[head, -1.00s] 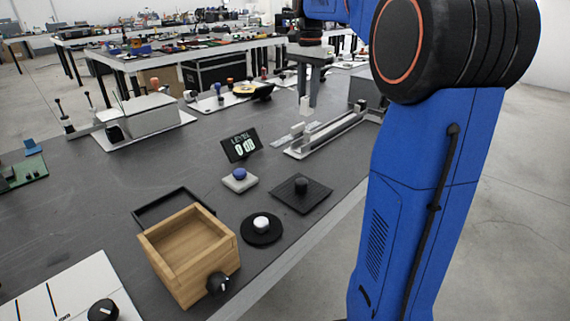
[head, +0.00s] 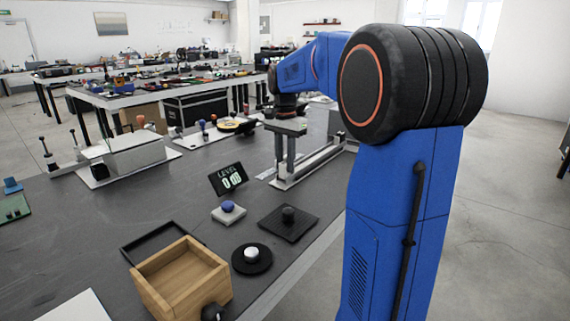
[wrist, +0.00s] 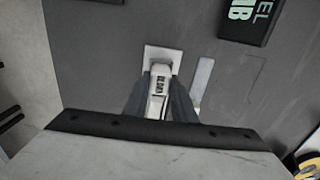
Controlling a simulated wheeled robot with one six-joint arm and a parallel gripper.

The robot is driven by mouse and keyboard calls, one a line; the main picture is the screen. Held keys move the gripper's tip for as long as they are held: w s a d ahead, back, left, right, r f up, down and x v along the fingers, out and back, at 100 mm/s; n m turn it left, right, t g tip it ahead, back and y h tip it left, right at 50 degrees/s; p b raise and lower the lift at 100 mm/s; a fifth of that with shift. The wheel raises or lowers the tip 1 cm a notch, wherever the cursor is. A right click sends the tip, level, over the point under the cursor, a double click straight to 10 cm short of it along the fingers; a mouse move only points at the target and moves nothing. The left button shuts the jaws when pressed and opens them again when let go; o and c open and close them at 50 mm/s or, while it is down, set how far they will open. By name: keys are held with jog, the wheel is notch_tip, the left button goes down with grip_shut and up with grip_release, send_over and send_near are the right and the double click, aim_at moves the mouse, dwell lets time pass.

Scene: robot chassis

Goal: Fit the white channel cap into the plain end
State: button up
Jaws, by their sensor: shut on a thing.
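In the head view my gripper (head: 285,155) points down at the near-left end of the long pale channel (head: 312,165) on the bench. The cap is not clearly visible there, and the fit at the channel's end is hidden.
A black LEVEL display (head: 228,178) stands left of the channel. A pale strip (wrist: 202,80) lies right of my gripper.

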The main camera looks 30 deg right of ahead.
aim_at(285, 162)
jog(key=shift+f, duration=0.35)
jog(key=shift+f, duration=0.15)
jog(key=o, duration=1)
notch_tip(285, 162, up, 12)
jog(key=shift+r, duration=0.15)
